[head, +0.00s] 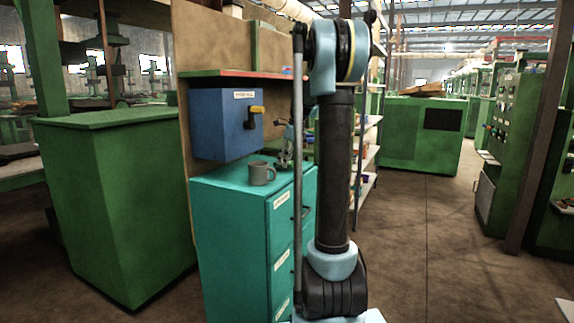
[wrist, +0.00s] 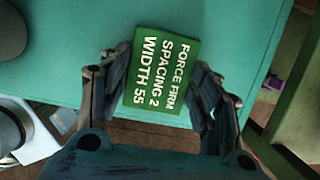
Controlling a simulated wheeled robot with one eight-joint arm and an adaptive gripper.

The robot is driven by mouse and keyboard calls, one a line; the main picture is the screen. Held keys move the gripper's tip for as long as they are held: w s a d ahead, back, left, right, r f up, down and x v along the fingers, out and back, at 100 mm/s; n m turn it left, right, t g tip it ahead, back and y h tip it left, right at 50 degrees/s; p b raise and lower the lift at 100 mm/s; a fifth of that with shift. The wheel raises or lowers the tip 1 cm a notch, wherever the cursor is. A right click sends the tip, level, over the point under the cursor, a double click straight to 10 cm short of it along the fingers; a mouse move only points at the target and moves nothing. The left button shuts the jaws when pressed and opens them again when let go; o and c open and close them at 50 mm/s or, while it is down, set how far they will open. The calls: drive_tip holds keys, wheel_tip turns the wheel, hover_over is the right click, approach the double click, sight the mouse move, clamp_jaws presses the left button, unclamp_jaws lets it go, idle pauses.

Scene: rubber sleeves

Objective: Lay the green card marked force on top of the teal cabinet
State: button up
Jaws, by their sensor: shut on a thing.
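The green card (wrist: 161,70) has white letters reading FORCE FIRM, SPACING 2, WIDTH 55. My gripper (wrist: 158,86) is shut on it, with one finger at each side edge in the wrist view. The card is over the teal cabinet (wrist: 245,35), near its edge; I cannot tell whether it touches the top. In the head view the teal cabinet (head: 230,225) stands left of my arm, with labelled drawers on its right face. My gripper (head: 284,160) shows small over the cabinet top there, partly behind my arm. The card cannot be made out in the head view.
A blue box (head: 222,122) with a yellow handle hangs above the cabinet's back. A shelf rack (head: 368,150) stands behind my arm. The floor at right is clear.

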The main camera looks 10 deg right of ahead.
drive_tip(key=shift+f, duration=0.8)
drive_tip(key=o, duration=1.1)
drive_tip(key=shift+c, duration=0.2)
drive_tip(key=shift+s, duration=0.1)
drive_tip(key=v, duration=1.2)
drive_tip(key=s+a+f+n, duration=0.25)
drive_tip(key=s+n, duration=0.35)
drive_tip(key=s, duration=0.5)
drive_tip(key=s+f+n+h, duration=0.1)
drive_tip(key=s+f+n, duration=0.8)
drive_tip(key=s+f, duration=0.4)
drive_tip(key=s+f+n+h, duration=0.1)
drive_tip(key=s+f+n, duration=0.9)
drive_tip(key=s, duration=0.8)
wheel_tip(320, 180, down, 3)
drive_tip(key=shift+f, duration=0.1)
